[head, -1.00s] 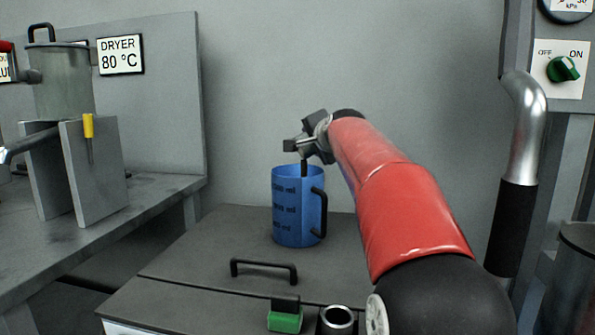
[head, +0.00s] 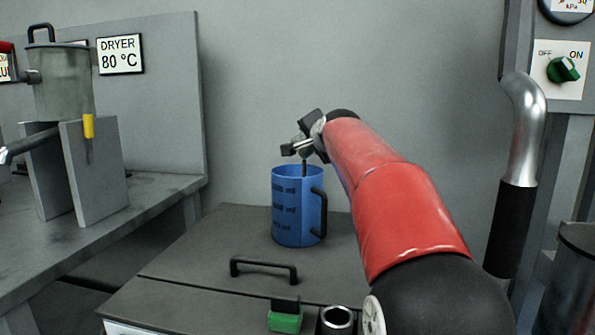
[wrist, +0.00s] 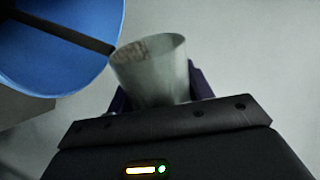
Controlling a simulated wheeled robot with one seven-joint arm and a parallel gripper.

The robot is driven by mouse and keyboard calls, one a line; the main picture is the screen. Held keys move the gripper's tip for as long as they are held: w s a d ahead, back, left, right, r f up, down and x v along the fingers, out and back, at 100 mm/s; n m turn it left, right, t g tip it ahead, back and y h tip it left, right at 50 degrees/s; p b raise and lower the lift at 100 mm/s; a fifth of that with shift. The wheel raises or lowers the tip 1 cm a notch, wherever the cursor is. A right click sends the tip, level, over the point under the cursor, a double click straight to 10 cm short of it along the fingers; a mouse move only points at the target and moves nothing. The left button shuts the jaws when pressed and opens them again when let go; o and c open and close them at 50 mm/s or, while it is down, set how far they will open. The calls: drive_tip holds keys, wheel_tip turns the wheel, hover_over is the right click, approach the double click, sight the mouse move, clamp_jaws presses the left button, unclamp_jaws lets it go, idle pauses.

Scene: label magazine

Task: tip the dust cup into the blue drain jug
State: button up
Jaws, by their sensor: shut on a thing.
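The blue drain jug (head: 290,210) stands upright on the dark cabinet top, with black markings and a black handle on its right. My gripper (head: 306,146) is above the jug's rim. In the wrist view my gripper (wrist: 157,88) is shut on the dust cup (wrist: 155,75), a pale grey, translucent cup. Brownish grains show inside it near the rim. The jug (wrist: 60,70) shows at the upper left there, close to the cup's mouth, crossed by a dark bar. In the head view the cup is hard to make out, and its exact tilt is unclear.
The cabinet top (head: 220,240) has a black bar handle (head: 264,270), a green block (head: 285,318) and a dark round socket (head: 337,318) at the front. A bench (head: 150,195) with a grey canister (head: 62,85) stands left. A metal pipe (head: 527,130) runs down at the right.

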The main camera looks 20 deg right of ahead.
drive_tip(key=shift+a+r+n+h+p, duration=0.15)
drive_tip(key=shift+a+r+n+h, duration=0.2)
drive_tip(key=shift+n, duration=0.35)
drive_tip(key=shift+a+n+h+p, duration=0.15)
drive_tip(key=shift+a+n, duration=0.25)
drive_tip(key=shift+n, duration=0.3)
idle(1.3)
idle(0.9)
drive_tip(key=shift+d+f+m+y+b, duration=0.3)
drive_tip(key=shift+d+m, duration=0.35)
drive_tip(key=shift+m, duration=0.35)
drive_tip(key=shift+a, duration=0.1)
